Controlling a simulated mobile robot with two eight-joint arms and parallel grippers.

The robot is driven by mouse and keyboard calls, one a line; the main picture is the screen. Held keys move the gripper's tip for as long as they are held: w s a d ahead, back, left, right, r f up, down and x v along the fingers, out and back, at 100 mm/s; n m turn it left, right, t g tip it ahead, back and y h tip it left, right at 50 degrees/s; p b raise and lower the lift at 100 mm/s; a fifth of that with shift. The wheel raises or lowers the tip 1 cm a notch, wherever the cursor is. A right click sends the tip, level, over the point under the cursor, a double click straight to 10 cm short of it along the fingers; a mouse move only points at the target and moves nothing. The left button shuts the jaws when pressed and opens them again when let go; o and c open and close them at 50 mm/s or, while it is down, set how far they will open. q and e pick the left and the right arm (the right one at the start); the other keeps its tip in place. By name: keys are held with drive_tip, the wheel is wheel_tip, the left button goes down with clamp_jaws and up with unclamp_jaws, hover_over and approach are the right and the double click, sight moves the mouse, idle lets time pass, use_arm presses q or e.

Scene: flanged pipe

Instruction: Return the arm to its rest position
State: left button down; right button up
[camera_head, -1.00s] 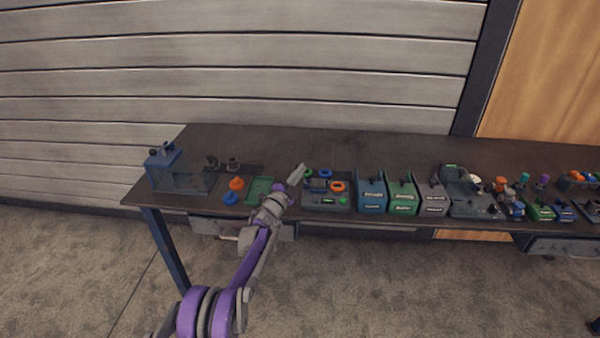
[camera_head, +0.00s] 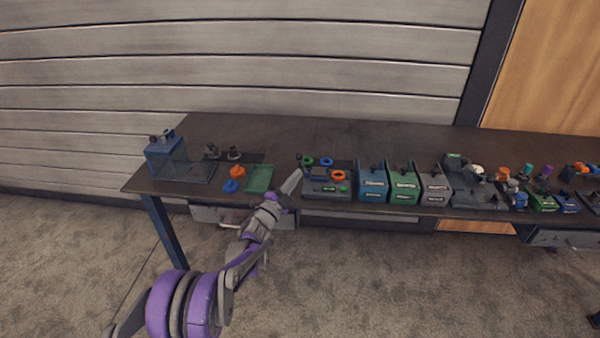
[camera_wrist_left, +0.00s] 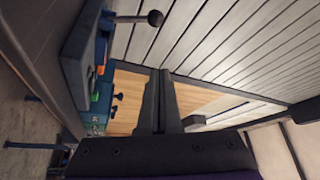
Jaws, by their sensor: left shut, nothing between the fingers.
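My left gripper (camera_head: 292,181) is at the front edge of the workbench, just left of the parts tray, at the end of my purple and grey left arm. Its fingers are shut and empty. In the left wrist view the two dark fingers (camera_wrist_left: 158,102) lie together with nothing between them. My right gripper is not in view.
The dark workbench (camera_head: 290,137) carries a blue fixture (camera_head: 163,156), orange and blue flanged pieces, a green tray (camera_head: 260,178), a parts tray (camera_head: 327,193) with rings, and blue (camera_head: 373,184), green (camera_head: 403,185) and grey bins (camera_head: 433,187). Floor in front is free.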

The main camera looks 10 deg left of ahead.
use_arm(q)
drive_tip(key=shift+a, duration=0.1)
idle(0.3)
drive_tip(key=s+a+r+n+g+y+p, duration=0.1)
drive_tip(key=s+a+r+n+g+y, duration=0.1)
drive_tip(key=s+a+r+n+y, duration=0.4)
drive_tip(key=s+a+r+n+g+y+p, duration=0.1)
drive_tip(key=s+a+r+n+y, duration=0.3)
drive_tip(key=s, duration=0.4)
drive_tip(key=s+d+f+n+g, duration=0.1)
drive_tip(key=s+f+n+g, duration=0.1)
drive_tip(key=s, duration=1)
drive_tip(key=s+d+f+n+g+p, duration=0.1)
drive_tip(key=s+f+n+g, duration=0.2)
drive_tip(key=s, duration=0.8)
drive_tip(key=s+f+n+g+h+p, duration=0.1)
drive_tip(key=s+f+g, duration=0.4)
drive_tip(key=s, duration=0.7)
wheel_tip(320, 180, down, 2)
drive_tip(key=shift+s+d+f+n, duration=0.1)
drive_tip(key=shift+s+d+n, duration=0.25)
drive_tip(key=shift+n, duration=0.55)
